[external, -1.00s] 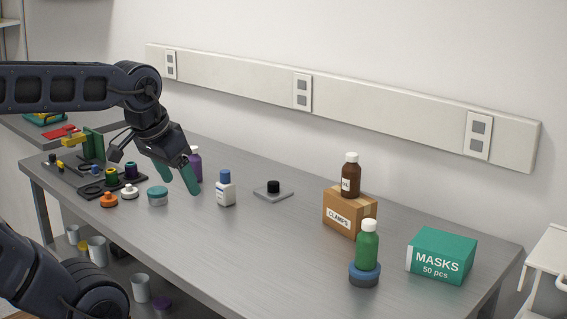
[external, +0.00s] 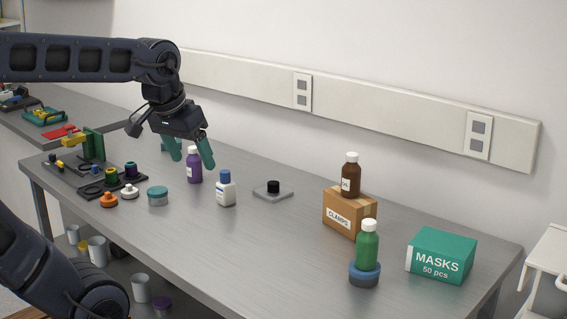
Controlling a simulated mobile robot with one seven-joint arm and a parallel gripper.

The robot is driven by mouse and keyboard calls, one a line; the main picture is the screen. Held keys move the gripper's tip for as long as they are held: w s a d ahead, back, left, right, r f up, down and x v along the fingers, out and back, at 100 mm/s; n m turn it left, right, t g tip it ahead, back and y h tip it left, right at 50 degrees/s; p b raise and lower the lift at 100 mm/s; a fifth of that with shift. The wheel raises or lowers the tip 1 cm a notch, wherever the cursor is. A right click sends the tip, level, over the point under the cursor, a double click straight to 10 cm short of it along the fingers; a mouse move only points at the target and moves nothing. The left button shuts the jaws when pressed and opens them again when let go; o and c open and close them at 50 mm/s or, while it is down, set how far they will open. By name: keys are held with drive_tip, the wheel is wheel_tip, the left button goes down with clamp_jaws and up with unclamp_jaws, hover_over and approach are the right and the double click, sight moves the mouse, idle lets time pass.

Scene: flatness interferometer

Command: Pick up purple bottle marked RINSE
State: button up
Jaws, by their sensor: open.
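The purple bottle (external: 194,170) with a white cap stands upright on the grey workbench (external: 240,240), left of a white bottle with a blue cap. A pale label is on its side, too small to read. My gripper (external: 192,162) points down with its green fingers spread apart and nothing between them that I can confirm. The fingertips appear at the height of the bottle's cap, one to each side of it in the picture. I cannot tell whether the gripper is directly over the bottle or at another depth.
The white bottle (external: 226,190) stands close on the right. A teal-lidded jar (external: 157,196) is in front at left. A black tray (external: 100,184) with small parts lies farther left. A small plate with a black knob (external: 273,190) is farther right. The bench middle is clear.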

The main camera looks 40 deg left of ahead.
drive_tip(key=w+a+r+n+g, duration=0.1)
drive_tip(key=w+a+r+n, duration=0.15)
drive_tip(key=w+a, duration=0.4)
drive_tip(key=w+a+r+n, duration=0.2)
drive_tip(key=w+a+n, duration=0.1)
drive_tip(key=w, duration=0.6)
drive_tip(key=n+g, duration=0.3)
drive_tip(key=n, duration=1)
hover_over(193, 158)
drive_tip(key=f, duration=2.1)
drive_tip(key=shift+w+a, duration=0.15)
drive_tip(key=shift+w, duration=0.25)
drive_tip(key=shift+a+f, duration=0.25)
drive_tip(key=shift+f, duration=0.15)
wheel_tip(193, 158, down, 5)
drive_tip(key=shift+r, duration=0.1)
drive_tip(key=shift+w+a+f, duration=0.15)
drive_tip(key=shift+f, duration=1.2)
drive_tip(key=shift+w+a+f, duration=0.1)
drive_tip(key=shift+a+f, duration=0.05)
drive_tip(key=shift+f, duration=1.2)
drive_tip(key=c, duration=1.2)
drive_tip(key=shift+o, duration=0.2)
drive_tip(key=shift+r, duration=0.1)
